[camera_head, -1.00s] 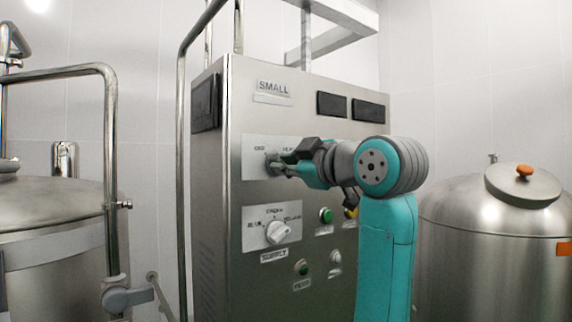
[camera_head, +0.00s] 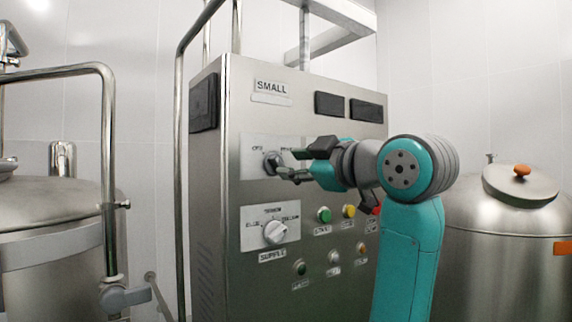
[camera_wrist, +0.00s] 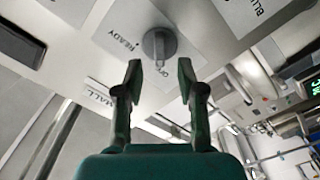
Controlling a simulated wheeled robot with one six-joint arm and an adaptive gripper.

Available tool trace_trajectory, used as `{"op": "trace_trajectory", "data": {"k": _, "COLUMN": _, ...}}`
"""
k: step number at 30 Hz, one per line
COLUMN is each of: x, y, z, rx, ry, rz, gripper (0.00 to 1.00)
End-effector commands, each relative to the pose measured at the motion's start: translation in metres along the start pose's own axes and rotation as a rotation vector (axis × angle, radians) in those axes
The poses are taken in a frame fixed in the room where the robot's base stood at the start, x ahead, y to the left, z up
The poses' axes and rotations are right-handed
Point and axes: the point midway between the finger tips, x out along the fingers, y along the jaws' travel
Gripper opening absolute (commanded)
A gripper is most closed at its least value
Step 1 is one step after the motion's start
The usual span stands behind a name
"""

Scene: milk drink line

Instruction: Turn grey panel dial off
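The grey dial (camera_head: 271,163) sits on a light plate with OFF and READY labels, on the upper part of the metal cabinet (camera_head: 239,105) marked SMALL. My gripper (camera_head: 288,164) is to the right of the dial in the head view. In the wrist view my gripper (camera_wrist: 160,72) is open, its two fingers apart and empty. The dial shows between and beyond the fingertips, apparently clear of them.
A white SUPPLY selector knob (camera_head: 275,232) is just below. Green (camera_head: 323,215) and yellow (camera_head: 348,211) buttons and several others are at lower right. A vertical pipe (camera_head: 181,190) runs left of the cabinet. A steel tank (camera_head: 505,240) stands at right.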

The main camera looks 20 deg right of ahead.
Motion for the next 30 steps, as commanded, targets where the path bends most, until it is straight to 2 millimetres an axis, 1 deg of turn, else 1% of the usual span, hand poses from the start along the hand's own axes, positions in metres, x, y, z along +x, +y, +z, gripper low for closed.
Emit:
{"op": "trace_trajectory", "data": {"k": 1, "x": -0.012, "y": 0.001, "z": 0.0, "rx": -0.002, "ry": 0.0, "rz": 0.004, "gripper": 0.39}}
{"op": "trace_trajectory", "data": {"k": 6, "x": -0.045, "y": 0.001, "z": 0.0, "rx": -0.002, "ry": -0.001, "rz": 0.004, "gripper": 0.39}}
{"op": "trace_trajectory", "data": {"k": 9, "x": -0.061, "y": 0.001, "z": 0.0, "rx": -0.001, "ry": -0.001, "rz": 0.003, "gripper": 0.39}}
{"op": "trace_trajectory", "data": {"k": 12, "x": -0.072, "y": 0.001, "z": 0.0, "rx": -0.001, "ry": -0.001, "rz": 0.003, "gripper": 0.39}}
{"op": "trace_trajectory", "data": {"k": 18, "x": -0.082, "y": 0.0, "z": 0.0, "rx": -0.001, "ry": -0.001, "rz": 0.0, "gripper": 0.39}}
{"op": "trace_trajectory", "data": {"k": 30, "x": -0.082, "y": 0.0, "z": 0.0, "rx": 0.0, "ry": -0.001, "rz": 0.0, "gripper": 0.39}}
